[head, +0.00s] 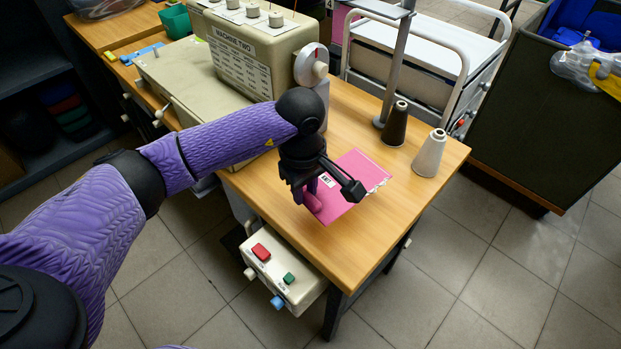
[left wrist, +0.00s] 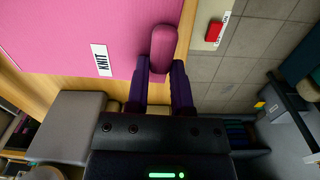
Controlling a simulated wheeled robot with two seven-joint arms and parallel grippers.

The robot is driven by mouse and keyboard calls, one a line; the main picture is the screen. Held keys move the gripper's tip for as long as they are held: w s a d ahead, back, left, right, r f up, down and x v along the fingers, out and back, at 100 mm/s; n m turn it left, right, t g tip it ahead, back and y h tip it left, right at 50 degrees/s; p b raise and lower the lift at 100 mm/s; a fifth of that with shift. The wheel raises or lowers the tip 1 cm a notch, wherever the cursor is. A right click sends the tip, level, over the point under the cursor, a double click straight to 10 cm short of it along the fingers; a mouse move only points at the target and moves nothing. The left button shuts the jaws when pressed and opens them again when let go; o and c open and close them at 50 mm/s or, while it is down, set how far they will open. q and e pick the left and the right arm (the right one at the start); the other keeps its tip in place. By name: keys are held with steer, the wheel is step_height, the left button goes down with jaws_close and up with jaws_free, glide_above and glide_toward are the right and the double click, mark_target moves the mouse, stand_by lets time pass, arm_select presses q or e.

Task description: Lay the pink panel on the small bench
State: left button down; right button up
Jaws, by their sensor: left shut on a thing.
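The pink panel (head: 350,180) lies flat on a wooden-topped table (head: 400,205), near its front edge. It has a white label reading KNIT, and its right edge looks ragged in the head view. The panel (left wrist: 60,25) also fills the upper left of the left wrist view. My left gripper (left wrist: 160,72) is shut on a rounded pink grip piece (left wrist: 163,45) at the panel's edge; how this piece joins the panel is hard to tell. I cannot tell which surface is the small bench. My right gripper is not in view.
A machine marked MACHINE TWO (head: 250,50) stands behind my arm. A control box (head: 283,268) hangs below the front edge. A white trolley (head: 415,55) and a dark bin (head: 540,110) stand behind.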

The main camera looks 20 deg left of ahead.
mark_target(304, 219)
arm_select(q)
steer(key=shift+w+a+f+n, duration=0.15)
steer(key=shift+f+n, duration=0.2)
steer(key=shift+f, duration=0.3)
steer(key=shift+s+a+f+n, duration=0.1)
steer(key=shift+f+n, duration=0.25)
steer(key=shift+f, duration=0.25)
steer(key=shift+f+b, duration=0.45)
steer(key=shift+b, duration=0.1)
step_height(304, 219, down, 2)
steer(key=shift+f+b, duration=0.25)
steer(key=shift+b, duration=0.65)
steer(key=shift+w+f, duration=0.1)
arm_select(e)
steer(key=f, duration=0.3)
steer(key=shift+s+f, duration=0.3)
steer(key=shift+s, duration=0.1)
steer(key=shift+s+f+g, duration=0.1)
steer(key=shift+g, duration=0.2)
arm_select(q)
steer(key=shift+f+b, duration=0.3)
steer(key=shift+f, duration=0.15)
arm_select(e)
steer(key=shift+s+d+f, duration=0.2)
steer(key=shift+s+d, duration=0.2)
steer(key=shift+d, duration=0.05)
